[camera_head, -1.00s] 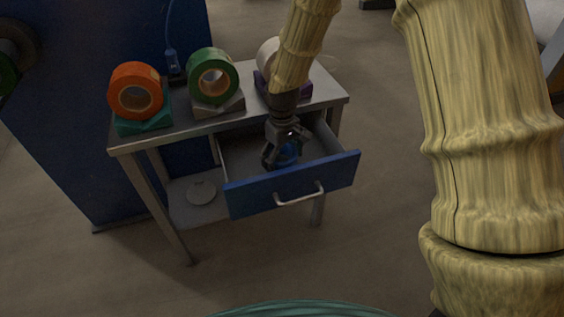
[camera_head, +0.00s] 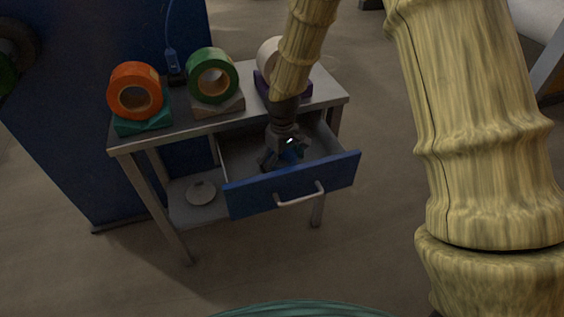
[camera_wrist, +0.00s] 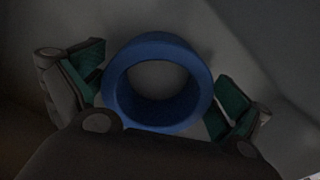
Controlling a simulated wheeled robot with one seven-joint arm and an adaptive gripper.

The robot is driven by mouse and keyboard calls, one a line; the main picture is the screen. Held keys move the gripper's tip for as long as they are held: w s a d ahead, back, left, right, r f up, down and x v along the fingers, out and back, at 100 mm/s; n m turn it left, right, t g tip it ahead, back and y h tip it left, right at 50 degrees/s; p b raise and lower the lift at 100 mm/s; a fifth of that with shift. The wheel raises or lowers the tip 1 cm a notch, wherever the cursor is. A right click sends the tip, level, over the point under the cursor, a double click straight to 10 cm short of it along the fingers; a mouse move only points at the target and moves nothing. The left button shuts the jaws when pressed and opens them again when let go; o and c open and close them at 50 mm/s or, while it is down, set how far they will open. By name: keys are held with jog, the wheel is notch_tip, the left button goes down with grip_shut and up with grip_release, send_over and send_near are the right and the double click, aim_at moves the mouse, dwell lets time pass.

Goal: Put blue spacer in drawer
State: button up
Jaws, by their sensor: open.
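The blue spacer (camera_wrist: 158,112) is a thick ring. In the wrist view it lies between the spread fingers of my gripper (camera_wrist: 160,95), with a small gap at each side; its lower edge is partly hidden by the gripper body. In the head view my gripper (camera_head: 284,158) is inside the open drawer (camera_head: 292,186), pointing down, and only a bit of the blue spacer (camera_head: 292,154) shows behind the fingers. The drawer has a blue front with a metal handle and is pulled out from under the table. My gripper is open.
The metal table (camera_head: 180,122) carries an orange roll (camera_head: 118,104), a green roll (camera_head: 228,81) and a white roll (camera_head: 267,54) on coloured stands. A pale disc (camera_head: 201,192) lies on the lower shelf. A blue cabinet (camera_head: 60,125) stands behind. Floor in front is clear.

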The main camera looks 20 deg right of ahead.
jog(key=shift+r, duration=0.1)
notch_tip(320, 180, up, 12)
jog(key=p, duration=0.1)
dwell(0.4)
dwell(1.1)
